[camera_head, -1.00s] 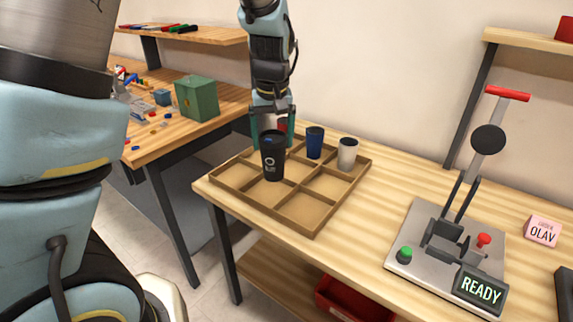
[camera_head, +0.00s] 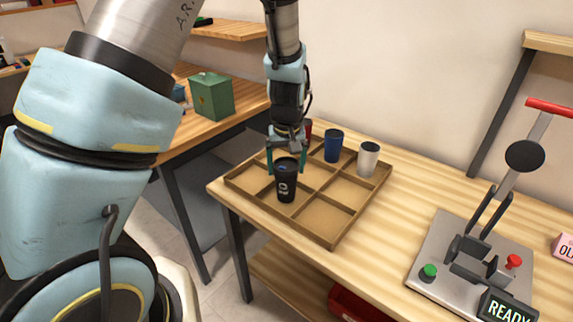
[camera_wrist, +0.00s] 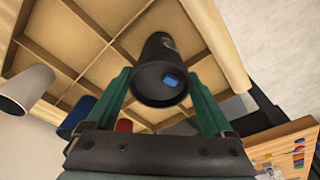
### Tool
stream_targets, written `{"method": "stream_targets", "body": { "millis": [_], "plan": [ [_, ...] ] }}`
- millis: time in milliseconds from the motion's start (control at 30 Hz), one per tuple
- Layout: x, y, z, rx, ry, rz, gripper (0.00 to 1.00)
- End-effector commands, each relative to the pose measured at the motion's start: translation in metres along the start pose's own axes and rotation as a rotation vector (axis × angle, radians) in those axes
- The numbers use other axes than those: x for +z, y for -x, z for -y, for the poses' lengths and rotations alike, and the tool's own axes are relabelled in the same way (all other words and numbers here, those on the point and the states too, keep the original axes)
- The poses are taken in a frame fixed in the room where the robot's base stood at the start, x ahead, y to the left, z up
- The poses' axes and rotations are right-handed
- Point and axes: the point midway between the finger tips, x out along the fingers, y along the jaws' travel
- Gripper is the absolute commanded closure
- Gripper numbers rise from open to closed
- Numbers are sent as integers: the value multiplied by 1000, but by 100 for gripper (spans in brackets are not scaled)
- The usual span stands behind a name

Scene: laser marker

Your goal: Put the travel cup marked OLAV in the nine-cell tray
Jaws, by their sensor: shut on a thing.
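The black travel cup (camera_head: 286,184) is upright between the green fingers of my gripper (camera_head: 286,164). It bears a white round mark with small lettering too small to read. In the wrist view, the cup (camera_wrist: 158,62) shows a dark top with a small blue patch, and the fingers of my gripper (camera_wrist: 162,100) flank it. The wooden nine-cell tray (camera_head: 336,243) lies on the table under the cup. The cup's base appears over the left front part of the tray; I cannot tell whether it touches the floor.
A blue cup (camera_head: 333,146), a white cup (camera_head: 368,160) and a partly hidden red cup (camera_head: 307,130) stand in the back cells. The marking machine (camera_head: 470,255) reading READY stands right. A green box (camera_head: 212,96) is on the left bench. Front cells right of the cup are empty.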

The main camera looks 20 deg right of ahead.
Motion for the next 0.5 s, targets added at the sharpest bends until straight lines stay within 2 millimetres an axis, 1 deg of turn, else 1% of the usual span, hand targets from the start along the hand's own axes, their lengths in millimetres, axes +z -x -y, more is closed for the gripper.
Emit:
{"method": "stream_targets", "body": {
  "millis": [100,400,433,500],
  "plan": [
    [0,-5,0,1,1,-1,36],
    [1,-8,0,1,1,-1,36],
    [1,-8,0,1,1,-1,13],
    [1,-8,0,1,1,-1,5]
  ]
}}
